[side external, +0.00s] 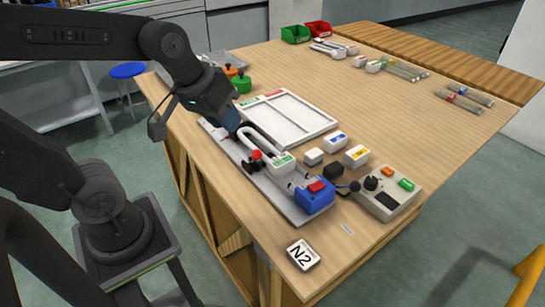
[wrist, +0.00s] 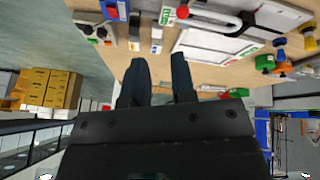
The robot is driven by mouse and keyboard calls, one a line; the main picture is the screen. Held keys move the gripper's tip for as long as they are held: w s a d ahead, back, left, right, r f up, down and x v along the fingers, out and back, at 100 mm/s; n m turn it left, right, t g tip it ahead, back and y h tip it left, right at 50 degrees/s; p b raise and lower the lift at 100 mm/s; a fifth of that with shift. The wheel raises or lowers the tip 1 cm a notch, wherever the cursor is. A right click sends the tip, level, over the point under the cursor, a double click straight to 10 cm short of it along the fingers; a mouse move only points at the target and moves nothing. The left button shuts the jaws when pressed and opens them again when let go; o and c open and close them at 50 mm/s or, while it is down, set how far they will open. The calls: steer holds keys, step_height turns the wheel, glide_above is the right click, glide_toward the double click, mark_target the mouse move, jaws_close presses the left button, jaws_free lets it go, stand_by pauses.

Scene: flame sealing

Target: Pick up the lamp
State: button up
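I cannot tell for certain which thing is the lamp. A green pot with an orange top (side external: 242,84) and an orange one (side external: 231,71) stand at the table's back left; the green one also shows in the wrist view (wrist: 265,63). A white curved tube (side external: 262,138) rises from a grey plate (side external: 213,134), beside a red knob (side external: 257,154) and a white block (side external: 281,163). My gripper (side external: 233,130) is over the plate's far end, by the tube. In the wrist view my gripper (wrist: 158,62) has its fingers apart, with nothing visible between them.
A white divided tray (side external: 290,116) lies behind the plate. A blue block with a red top (side external: 315,194), a control box (side external: 388,192) and small labelled blocks stand to the right. Green and red bins (side external: 318,28) and several rods (side external: 470,95) lie farther back. The table's right middle is clear.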

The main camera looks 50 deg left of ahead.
steer(key=w+a+f+n, duration=0.4)
steer(key=w+a+n, duration=0.3)
steer(key=w+n, duration=0.1)
steer(key=n, duration=0.6)
glide_toward(263, 140)
steer(key=f, duration=0.1)
steer(key=w+f, duration=0.2)
steer(key=shift+d+f+g, duration=0.15)
steer(key=shift+d+g, duration=0.2)
steer(key=shift+g, duration=0.05)
steer(key=shift+a+x, duration=0.15)
steer(key=shift+x, duration=1.3)
steer(key=shift+a+x, duration=0.1)
steer(key=shift+x, duration=1.35)
jaws_close()
